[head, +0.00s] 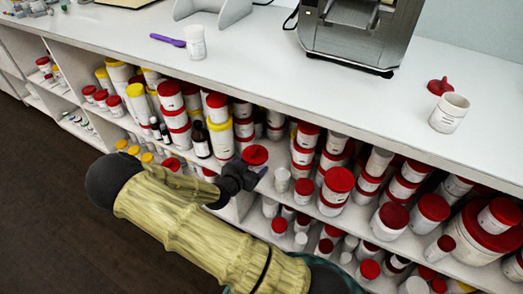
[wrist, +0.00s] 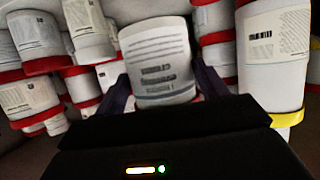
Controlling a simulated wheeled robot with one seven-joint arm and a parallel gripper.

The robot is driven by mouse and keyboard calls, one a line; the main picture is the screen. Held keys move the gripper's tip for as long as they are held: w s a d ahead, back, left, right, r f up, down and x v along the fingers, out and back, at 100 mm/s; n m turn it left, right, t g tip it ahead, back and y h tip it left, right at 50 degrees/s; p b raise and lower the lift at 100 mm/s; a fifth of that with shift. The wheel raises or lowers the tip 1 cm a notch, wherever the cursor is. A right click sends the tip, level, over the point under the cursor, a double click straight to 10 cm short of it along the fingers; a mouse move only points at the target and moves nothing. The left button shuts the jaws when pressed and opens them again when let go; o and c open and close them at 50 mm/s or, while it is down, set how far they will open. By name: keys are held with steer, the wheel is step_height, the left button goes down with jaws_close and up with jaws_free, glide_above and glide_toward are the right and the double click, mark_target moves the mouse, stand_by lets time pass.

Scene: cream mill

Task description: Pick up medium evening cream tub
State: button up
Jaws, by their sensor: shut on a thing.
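My gripper (head: 245,176) is shut on a white tub with a red lid (head: 255,155), at the front of the open shelf under the counter. In the wrist view the tub's white, printed body (wrist: 158,50) sits between the two dark fingers of my gripper (wrist: 162,92). The wrist picture looks upside down, and the tub's lid end is hidden behind my gripper's housing. The label is too blurred to read. In the head view most of the tub's body is hidden, and I cannot tell whether it is clear of the shelf.
The white counter (head: 300,110) above holds a white cup (head: 450,113), a purple spoon (head: 167,40), a white jar (head: 195,43) and a grey machine (head: 355,35). Its middle is clear.

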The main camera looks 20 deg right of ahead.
steer(key=s+a, duration=0.4)
steer(key=a, duration=0.1)
steer(key=shift+p, duration=0.4)
steer(key=shift+r, duration=0.1)
